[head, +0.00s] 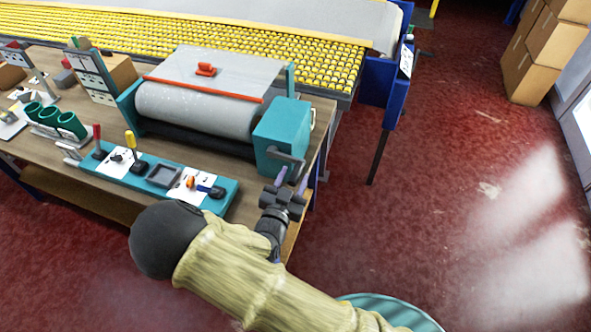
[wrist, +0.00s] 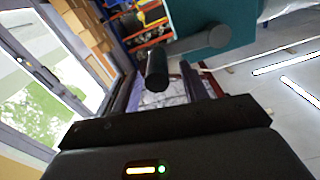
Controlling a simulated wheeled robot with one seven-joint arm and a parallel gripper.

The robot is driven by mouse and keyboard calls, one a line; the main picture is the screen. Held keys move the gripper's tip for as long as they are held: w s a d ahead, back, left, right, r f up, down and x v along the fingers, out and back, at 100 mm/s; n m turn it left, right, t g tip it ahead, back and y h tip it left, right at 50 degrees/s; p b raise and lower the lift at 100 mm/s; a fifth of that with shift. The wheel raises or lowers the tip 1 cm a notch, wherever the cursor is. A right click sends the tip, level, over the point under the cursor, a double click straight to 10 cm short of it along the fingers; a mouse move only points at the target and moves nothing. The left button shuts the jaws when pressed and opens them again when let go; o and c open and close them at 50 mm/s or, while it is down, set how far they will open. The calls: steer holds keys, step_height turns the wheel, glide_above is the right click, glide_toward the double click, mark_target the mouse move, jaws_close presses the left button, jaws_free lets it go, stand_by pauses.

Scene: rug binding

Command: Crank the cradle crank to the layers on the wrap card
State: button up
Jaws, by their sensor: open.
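The cradle (head: 195,107) holds a grey roll between teal end blocks on the bench, with a sheet and a red clip above it. The crank (head: 287,160) is a dark arm on the front of the right teal housing (head: 282,128). In the wrist view the crank's black handle (wrist: 157,70) points toward me, with its arm running right to the teal housing (wrist: 215,20). My gripper (head: 292,176) is open just below and in front of the crank; I cannot tell whether it touches the handle. I cannot tell which white card is the wrap card.
A teal control panel (head: 140,176) with levers lies along the bench's front edge. Green cups (head: 52,120) and small fixtures stand at left. A yellow roller conveyor (head: 230,42) runs behind. Cardboard boxes (head: 550,50) are stacked far right. The red floor on the right is clear.

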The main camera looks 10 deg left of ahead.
steer(key=shift+w+d, duration=0.1)
steer(key=shift+w, duration=1.1)
steer(key=shift+c, duration=0.2)
jaws_close()
steer(key=shift+f, duration=0.1)
